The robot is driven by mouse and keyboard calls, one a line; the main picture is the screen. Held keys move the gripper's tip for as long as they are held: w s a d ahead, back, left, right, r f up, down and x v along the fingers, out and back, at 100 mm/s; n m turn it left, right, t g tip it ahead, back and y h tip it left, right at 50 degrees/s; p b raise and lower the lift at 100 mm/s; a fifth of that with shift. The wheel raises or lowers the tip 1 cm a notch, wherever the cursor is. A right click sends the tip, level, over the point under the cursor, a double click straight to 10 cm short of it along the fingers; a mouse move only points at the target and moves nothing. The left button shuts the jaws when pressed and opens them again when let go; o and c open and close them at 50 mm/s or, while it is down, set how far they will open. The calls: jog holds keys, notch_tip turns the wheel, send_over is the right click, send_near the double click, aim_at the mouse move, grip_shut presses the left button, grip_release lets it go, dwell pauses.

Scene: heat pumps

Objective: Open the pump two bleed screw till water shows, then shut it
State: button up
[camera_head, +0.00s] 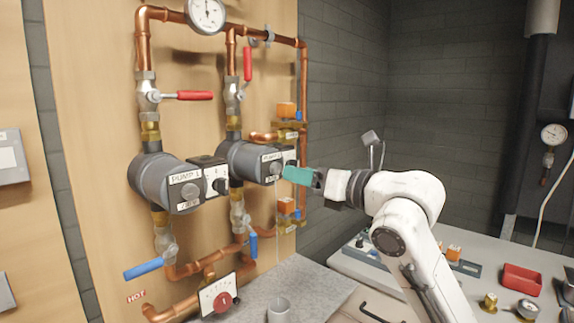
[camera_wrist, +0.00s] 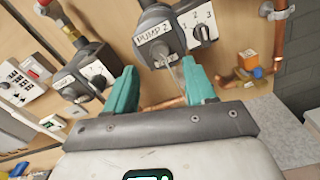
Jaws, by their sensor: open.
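Pump two (camera_head: 247,160) is a dark grey cylinder on the copper pipework, and its label plate reads PUMP 2 in the wrist view (camera_wrist: 152,32). Its bleed screw (camera_wrist: 165,59) is a small round metal part on the front face, below the label. A thin pale streak (camera_wrist: 176,76) runs from it between my fingers and looks like water. My gripper (camera_head: 287,173) has teal fingers and is close in front of the pump face. In the wrist view the fingers (camera_wrist: 158,68) are apart, one on each side of the screw, with nothing visibly clamped.
Pump one (camera_head: 152,178) sits left of pump two. A switch box (camera_wrist: 198,25) adjoins pump two's face. A grey cup (camera_head: 279,310) stands on the grey surface below. Red-handled valves (camera_head: 194,96) are above and blue-handled ones (camera_head: 143,270) below. A bench with a red tray (camera_head: 521,280) is at right.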

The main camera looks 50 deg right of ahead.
aim_at(278, 169)
jog(key=w+p, duration=0.1)
jog(key=w, duration=0.4)
jog(key=shift+w+a, duration=0.15)
jog(key=shift+w, duration=0.25)
grip_shut()
